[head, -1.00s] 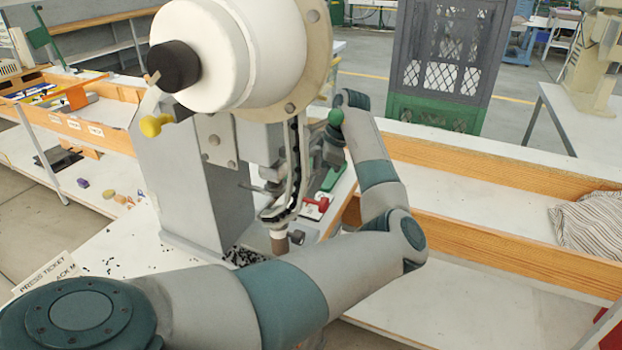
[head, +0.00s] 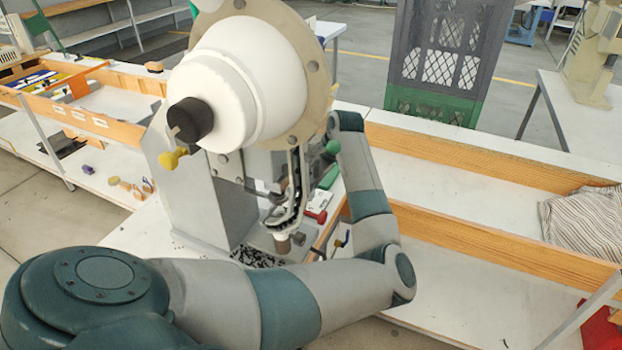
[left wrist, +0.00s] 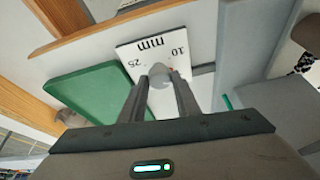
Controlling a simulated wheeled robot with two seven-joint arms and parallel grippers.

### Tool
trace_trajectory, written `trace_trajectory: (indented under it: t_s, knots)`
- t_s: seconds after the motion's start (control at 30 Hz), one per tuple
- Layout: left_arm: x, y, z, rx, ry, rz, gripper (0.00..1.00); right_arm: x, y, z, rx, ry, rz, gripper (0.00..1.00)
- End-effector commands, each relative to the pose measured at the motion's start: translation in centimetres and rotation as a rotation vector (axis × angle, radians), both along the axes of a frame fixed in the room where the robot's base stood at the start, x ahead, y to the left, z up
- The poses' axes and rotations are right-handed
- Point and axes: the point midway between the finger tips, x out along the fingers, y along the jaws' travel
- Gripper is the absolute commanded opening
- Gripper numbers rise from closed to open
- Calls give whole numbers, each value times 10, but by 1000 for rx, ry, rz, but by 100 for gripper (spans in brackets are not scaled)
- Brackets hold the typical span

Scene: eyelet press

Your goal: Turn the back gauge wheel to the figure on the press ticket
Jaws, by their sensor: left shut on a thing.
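In the left wrist view, my left gripper (left wrist: 160,85) is shut on a small grey rounded part, which appears to be the back gauge wheel (left wrist: 158,70). Just behind it is a white scale plate (left wrist: 150,47) marked "10", "25" and "mm", upside down in this view. I cannot make out a pointer or a set figure. In the head view, my left arm reaches around the right side of the eyelet press (head: 215,190), and its gripper is hidden behind the press. The press ticket is not visible now. My right gripper is not in view.
A green panel (left wrist: 95,90) lies beside the scale plate in the wrist view. In the head view, the press has a yellow knob (head: 172,158) and a red part (head: 317,217). A wooden-edged bench with striped cloth (head: 583,222) is at the right; a dark crate (head: 440,55) stands behind.

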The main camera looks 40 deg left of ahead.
Motion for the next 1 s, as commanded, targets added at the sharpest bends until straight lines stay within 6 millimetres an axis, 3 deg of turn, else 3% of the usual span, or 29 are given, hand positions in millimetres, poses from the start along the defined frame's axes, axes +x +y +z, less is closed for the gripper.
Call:
trace_trajectory:
  t_s: [0.03, 0.4, 1.0]
  knots:
    - [0, -1, 4, -1, 1, -29, 7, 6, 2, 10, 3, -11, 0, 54]
    - [-2, -1, 4, -1, 0, -254, 7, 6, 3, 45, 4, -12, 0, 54]
    - [-2, -1, 0, -1, -1, -342, 7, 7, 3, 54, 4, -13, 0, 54]
